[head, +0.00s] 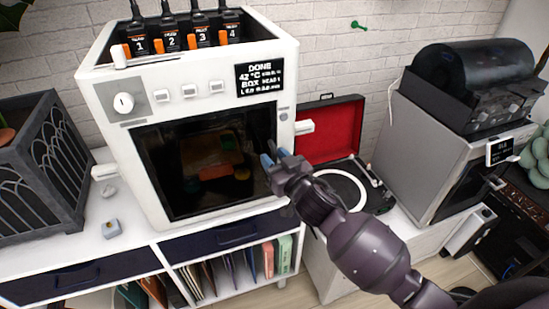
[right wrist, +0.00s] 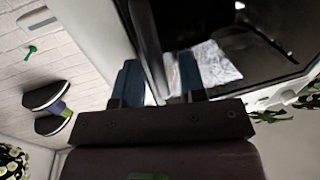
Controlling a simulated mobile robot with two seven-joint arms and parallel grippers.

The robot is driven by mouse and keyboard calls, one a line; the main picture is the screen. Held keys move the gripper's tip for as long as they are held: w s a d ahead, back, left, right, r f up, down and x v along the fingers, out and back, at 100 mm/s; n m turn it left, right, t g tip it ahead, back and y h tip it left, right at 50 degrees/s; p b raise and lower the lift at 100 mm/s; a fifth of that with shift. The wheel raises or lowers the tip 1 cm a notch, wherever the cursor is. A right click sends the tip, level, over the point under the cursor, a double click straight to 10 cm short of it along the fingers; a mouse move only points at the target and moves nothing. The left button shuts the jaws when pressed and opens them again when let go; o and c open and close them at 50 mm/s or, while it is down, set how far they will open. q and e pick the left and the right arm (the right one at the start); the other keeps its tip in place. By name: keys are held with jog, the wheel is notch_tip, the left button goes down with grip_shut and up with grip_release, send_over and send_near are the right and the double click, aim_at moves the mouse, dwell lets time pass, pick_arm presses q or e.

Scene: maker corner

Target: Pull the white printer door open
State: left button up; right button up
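The white printer (head: 143,210) stands on a white cabinet. Its front door (head: 200,160) has a large dark window and looks closed; coloured shapes show dimly behind the glass. My right gripper (head: 272,161) is at the right edge of the door and hides part of it. In the right wrist view its blue fingertips (right wrist: 161,80) are apart, with a dark upright bar (right wrist: 149,45), perhaps the door handle, running between them. I cannot see clear contact on both sides. My left gripper is not in view.
A red-lined open case with a turntable (head: 345,185) is right of the printer, behind my right arm. A grey machine (head: 420,150) stands farther right. A dark planter (head: 40,165) is on the left. Small objects (head: 111,229) lie on the cabinet top.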

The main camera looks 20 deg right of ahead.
jog(key=shift+w, duration=0.2)
grip_shut()
jog(key=shift+s, duration=0.2)
